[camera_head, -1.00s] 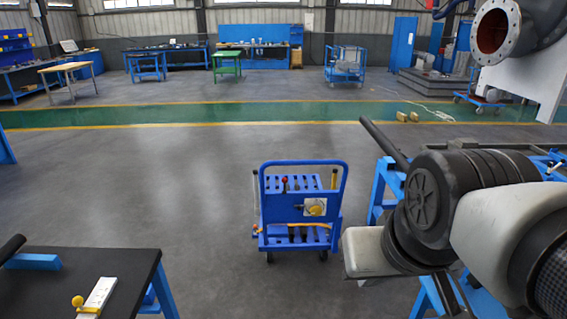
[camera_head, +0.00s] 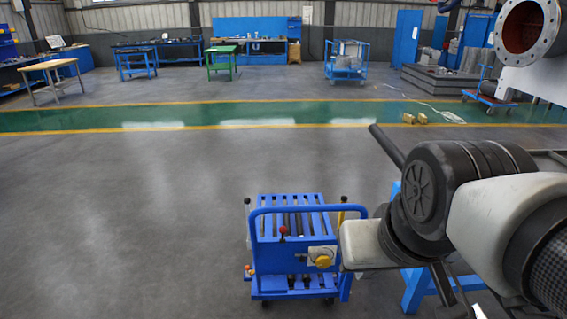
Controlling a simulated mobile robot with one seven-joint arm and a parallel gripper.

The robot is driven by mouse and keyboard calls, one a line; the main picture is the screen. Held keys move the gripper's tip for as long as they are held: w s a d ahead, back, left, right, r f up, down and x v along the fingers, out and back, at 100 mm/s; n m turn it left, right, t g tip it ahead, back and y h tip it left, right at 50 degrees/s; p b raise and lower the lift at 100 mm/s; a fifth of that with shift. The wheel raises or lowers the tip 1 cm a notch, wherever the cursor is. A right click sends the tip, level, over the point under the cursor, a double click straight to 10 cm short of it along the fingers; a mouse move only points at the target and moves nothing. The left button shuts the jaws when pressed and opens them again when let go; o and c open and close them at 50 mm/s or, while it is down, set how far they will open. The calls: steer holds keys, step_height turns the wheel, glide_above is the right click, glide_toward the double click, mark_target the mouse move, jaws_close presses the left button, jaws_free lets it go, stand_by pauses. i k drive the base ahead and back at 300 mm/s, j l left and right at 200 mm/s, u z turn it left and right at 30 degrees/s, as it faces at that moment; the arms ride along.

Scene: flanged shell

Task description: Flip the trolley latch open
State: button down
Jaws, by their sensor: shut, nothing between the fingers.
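The blue trolley (camera_head: 262,285) stands on the floor, low and right of the centre. On its near face is a pale plate with a round yellow latch-like part (camera_head: 322,258). A lever with a red knob (camera_head: 283,231) stands to its left, and I cannot tell for sure which part is the latch. My arm's black and grey links fill the right side and come close to the trolley's right edge in the picture. My gripper does not show clearly in this view, and nothing is seen touching the latch.
Open grey floor lies left of the trolley and behind it. A blue stand (camera_head: 415,290) is partly hidden behind my arm at the right.

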mark_target(302, 260)
steer(key=i, duration=1.25)
